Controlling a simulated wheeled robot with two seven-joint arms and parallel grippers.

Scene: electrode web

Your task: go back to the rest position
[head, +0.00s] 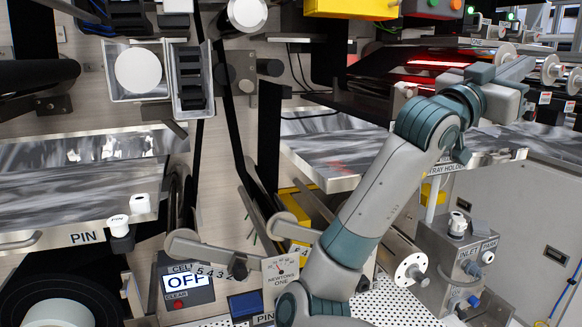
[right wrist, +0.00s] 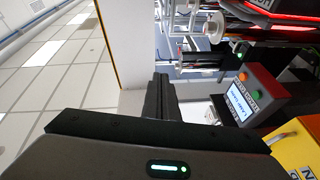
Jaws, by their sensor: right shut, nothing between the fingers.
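My right arm rises from the bottom middle of the head view to the upper right. Its wrist end is beside the red-lit part of the machine. In the right wrist view the dark fingers of my right gripper (right wrist: 160,97) are together, with nothing held between them. The fingertips cannot be made out in the head view. My left gripper is not in view.
A grey inlet box (head: 462,265) and roller (head: 408,270) stand close to my right arm. A metal tray (head: 335,185) lies behind it. The CELL panel (head: 188,285) reads OFF. The wrist view shows a button panel (right wrist: 252,97) and a yellow box (right wrist: 298,145).

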